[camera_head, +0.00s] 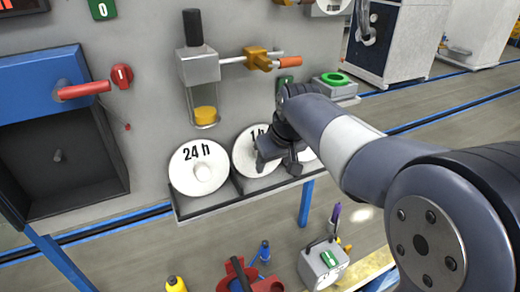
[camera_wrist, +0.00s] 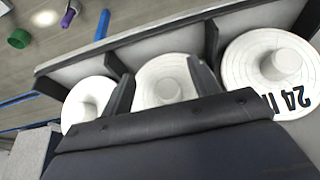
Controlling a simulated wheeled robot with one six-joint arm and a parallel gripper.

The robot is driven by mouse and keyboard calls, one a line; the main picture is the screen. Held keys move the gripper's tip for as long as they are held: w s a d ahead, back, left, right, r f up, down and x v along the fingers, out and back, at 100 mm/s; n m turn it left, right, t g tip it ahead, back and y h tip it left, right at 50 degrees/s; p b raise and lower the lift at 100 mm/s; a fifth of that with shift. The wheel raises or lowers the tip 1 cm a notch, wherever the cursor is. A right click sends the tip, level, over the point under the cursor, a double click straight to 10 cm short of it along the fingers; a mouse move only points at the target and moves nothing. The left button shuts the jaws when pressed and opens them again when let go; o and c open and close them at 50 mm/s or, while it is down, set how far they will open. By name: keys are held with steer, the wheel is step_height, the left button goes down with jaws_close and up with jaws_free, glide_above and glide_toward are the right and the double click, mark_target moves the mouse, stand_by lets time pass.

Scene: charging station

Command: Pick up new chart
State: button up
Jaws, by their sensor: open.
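Three round white charts, each with a raised hub, sit in a row in a grey tray (camera_head: 225,206). The left one is the 24 h chart (camera_head: 198,168); it is at the right in the wrist view (camera_wrist: 272,72). The middle chart (camera_head: 243,152), its label partly covered and starting with "1", is between my fingers in the wrist view (camera_wrist: 165,82). The third chart (camera_head: 306,154) is mostly hidden by my arm; it shows at the left in the wrist view (camera_wrist: 88,102). My gripper (camera_head: 279,163) is open in front of the middle chart, nothing held; contact with its hub cannot be told.
An open dark box (camera_head: 75,165) with a red handle (camera_head: 83,90) is at the left of the panel. A glass cup (camera_head: 203,100) with yellow contents hangs above the charts. Tools and bottles stand below the tray.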

mark_target(244, 157)
steer(key=shift+w+a, duration=0.2)
steer(key=shift+w, duration=0.45)
steer(key=w, duration=0.1)
steer(key=w+a+p, duration=0.1)
steer(key=w+a, duration=0.1)
steer(key=w, duration=0.1)
steer(key=shift+w+p, duration=0.1)
steer(key=shift+p, duration=0.2)
steer(key=shift+w+f, duration=0.25)
steer(key=shift+f, duration=0.25)
steer(key=shift+c, duration=0.2)
steer(key=c, duration=1)
